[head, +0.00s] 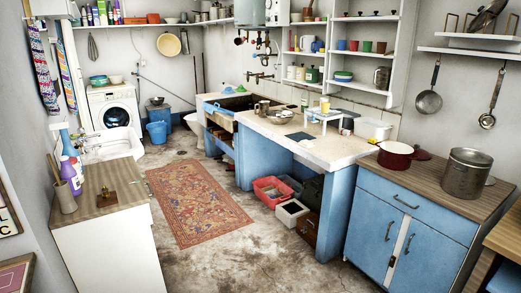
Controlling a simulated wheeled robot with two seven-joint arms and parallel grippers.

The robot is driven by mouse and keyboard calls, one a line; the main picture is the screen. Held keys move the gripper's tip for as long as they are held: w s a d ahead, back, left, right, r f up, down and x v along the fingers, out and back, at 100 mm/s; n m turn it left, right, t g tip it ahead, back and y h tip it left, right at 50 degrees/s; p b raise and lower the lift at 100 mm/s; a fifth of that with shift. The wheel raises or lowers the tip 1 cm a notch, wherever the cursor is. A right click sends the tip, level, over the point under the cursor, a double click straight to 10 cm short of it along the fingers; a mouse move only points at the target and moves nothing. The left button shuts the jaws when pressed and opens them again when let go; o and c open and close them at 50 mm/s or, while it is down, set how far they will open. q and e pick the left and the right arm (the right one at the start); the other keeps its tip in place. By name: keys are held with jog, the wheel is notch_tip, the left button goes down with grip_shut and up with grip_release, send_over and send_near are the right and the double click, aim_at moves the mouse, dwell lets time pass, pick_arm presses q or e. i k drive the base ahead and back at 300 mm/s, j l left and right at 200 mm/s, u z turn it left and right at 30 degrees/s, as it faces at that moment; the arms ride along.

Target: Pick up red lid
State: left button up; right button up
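A red pot (394,157) stands on the wooden top of the blue cabinet at the right. A small red lid (421,153) shows just behind and to the right of the pot, lying low on the counter, partly hidden by the pot. Neither of my grippers is in view.
A steel pot (466,173) stands to the right of the red pot. A blue cabinet (407,228) is below them. A white bin (374,130) is on the stone counter (318,150). A patterned rug (196,202) lies on the floor; bare floor is open in front.

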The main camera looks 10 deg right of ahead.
aim_at(423, 155)
jog(key=i+j+z, duration=0.2)
jog(key=i+z, duration=0.2)
jog(key=i, duration=0.4)
jog(key=i+j+z, duration=0.4)
jog(key=i, duration=0.35)
jog(key=i+j+z, duration=0.4)
jog(key=i+j, duration=0.25)
